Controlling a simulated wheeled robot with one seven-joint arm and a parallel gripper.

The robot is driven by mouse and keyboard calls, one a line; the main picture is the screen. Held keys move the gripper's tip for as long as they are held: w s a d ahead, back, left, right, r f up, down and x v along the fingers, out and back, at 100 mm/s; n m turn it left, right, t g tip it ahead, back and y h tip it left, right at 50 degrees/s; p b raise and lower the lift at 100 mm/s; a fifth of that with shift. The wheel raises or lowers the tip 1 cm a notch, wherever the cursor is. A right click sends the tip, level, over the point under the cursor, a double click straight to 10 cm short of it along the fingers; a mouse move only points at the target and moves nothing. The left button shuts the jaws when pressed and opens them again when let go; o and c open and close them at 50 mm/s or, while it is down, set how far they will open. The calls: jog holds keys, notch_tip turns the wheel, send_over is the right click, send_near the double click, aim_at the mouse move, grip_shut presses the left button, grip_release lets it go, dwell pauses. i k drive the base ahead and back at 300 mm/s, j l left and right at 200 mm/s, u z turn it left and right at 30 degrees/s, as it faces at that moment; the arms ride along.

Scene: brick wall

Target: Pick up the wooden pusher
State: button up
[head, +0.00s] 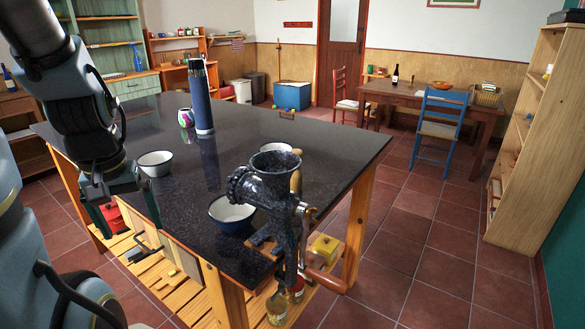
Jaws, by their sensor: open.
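An upright light wooden piece (296,182), which looks like the wooden pusher, shows just behind the right side of the dark meat grinder (272,205). The grinder hides part of it, so I cannot tell what it rests on. The grinder is at the near edge of the dark-topped table (330,150) and has a crank with a wooden handle (326,281). My gripper (126,214) is open and empty at the left, pointing down by the table's left edge, well apart from the wooden piece.
A tall blue cylinder (201,100) and a colourful mug (186,118) stand farther back. The table's middle is clear. Open tiled floor (430,240) lies to the right.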

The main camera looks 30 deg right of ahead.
aim_at(296, 180)
jog(key=z, duration=1.05)
jog(key=k+l+u, duration=0.1)
jog(key=k+u, duration=0.4)
jog(key=u, duration=0.25)
jog(key=k+j+u, duration=0.1)
jog(key=k+u, duration=0.25)
jog(key=i, duration=0.1)
